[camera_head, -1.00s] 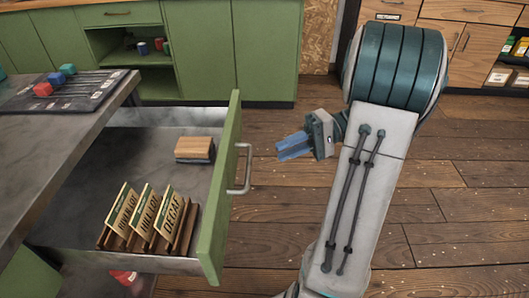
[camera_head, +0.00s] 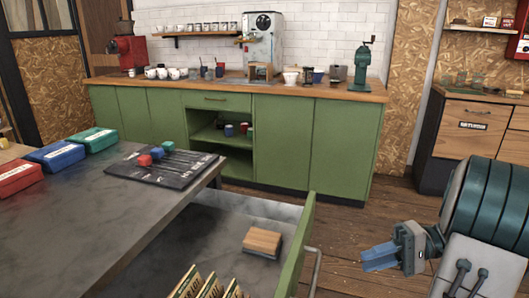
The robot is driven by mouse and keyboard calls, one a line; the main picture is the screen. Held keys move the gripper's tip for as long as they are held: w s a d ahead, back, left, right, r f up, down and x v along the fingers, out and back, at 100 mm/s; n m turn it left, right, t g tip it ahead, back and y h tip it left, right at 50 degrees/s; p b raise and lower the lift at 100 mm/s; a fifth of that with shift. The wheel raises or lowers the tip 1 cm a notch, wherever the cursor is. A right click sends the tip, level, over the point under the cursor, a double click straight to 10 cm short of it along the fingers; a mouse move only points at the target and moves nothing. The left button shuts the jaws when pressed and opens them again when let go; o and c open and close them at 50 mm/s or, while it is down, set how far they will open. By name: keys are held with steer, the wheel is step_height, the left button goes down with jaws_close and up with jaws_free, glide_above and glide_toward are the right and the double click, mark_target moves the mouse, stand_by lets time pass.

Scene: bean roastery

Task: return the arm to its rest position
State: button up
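My gripper (camera_head: 378,257) is at the lower right of the head view, at the end of my folded arm. Its blue fingers point left, over the wooden floor and to the right of the open drawer's handle (camera_head: 315,275). Nothing shows between the fingers, but I cannot see from this angle whether they are apart. The gripper stands clear of the green drawer front (camera_head: 300,250). Part of my arm is cut off by the lower right edge of the picture.
The open drawer holds a wood-topped block (camera_head: 263,241) and several label cards (camera_head: 210,286). The grey worktop (camera_head: 100,225) bears a dark board (camera_head: 150,176) with coloured blocks. Green cabinets (camera_head: 285,145) line the back. Bare floor (camera_head: 365,215) lies between.

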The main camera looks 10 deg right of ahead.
steer(key=s+a+r+t+h+p, duration=0.1)
steer(key=s+a+r+h+p, duration=0.1)
steer(key=a+r+h+p, duration=0.2)
steer(key=s+a+r+h+p, duration=0.3)
steer(key=a+r+h+p, duration=0.2)
steer(key=r+p, duration=0.6)
steer(key=s+a+r+n+t+h+p, duration=0.1)
steer(key=a+r+h+p, duration=0.3)
steer(key=p, duration=0.5)
steer(key=shift+s+a+r+t+h+p, duration=0.35)
steer(key=shift+s+r+h, duration=0.4)
steer(key=shift+r+h, duration=0.75)
steer(key=shift+a+r+y, duration=0.15)
steer(key=shift+r+y, duration=0.1)
steer(key=shift+y, duration=0.05)
